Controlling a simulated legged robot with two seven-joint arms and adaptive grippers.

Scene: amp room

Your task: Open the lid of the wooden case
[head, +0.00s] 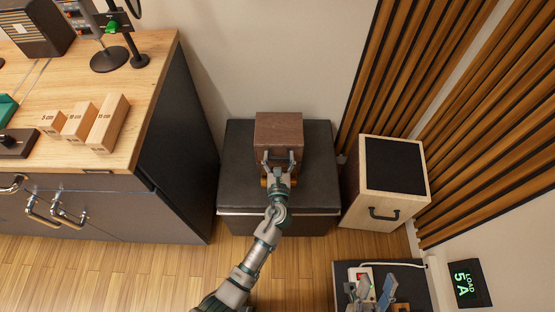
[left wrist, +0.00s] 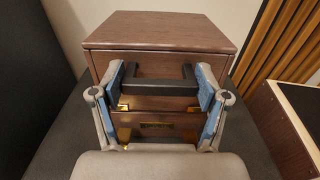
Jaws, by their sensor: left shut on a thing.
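The dark brown wooden case (head: 279,130) stands on a black bench, with its front towards me. In the left wrist view the wooden case (left wrist: 160,30) fills the upper middle, and its flat lid looks level and closed. A black bar handle (left wrist: 160,87) sticks out from its front. My left gripper (head: 279,158) is at the case's front; in the left wrist view its two fingers (left wrist: 160,80) are at the ends of the handle, shut on it. Brass fittings (left wrist: 157,125) show lower on the front. My right gripper (head: 371,291) is low at the right, fingers apart.
The black bench (head: 236,180) has bare top around the case. A pale wooden box (head: 352,208) with a black top stands to its right. A wooden-topped counter (head: 60,90) with several blocks is at left. A small red-and-white device (head: 362,271) lies near my right gripper.

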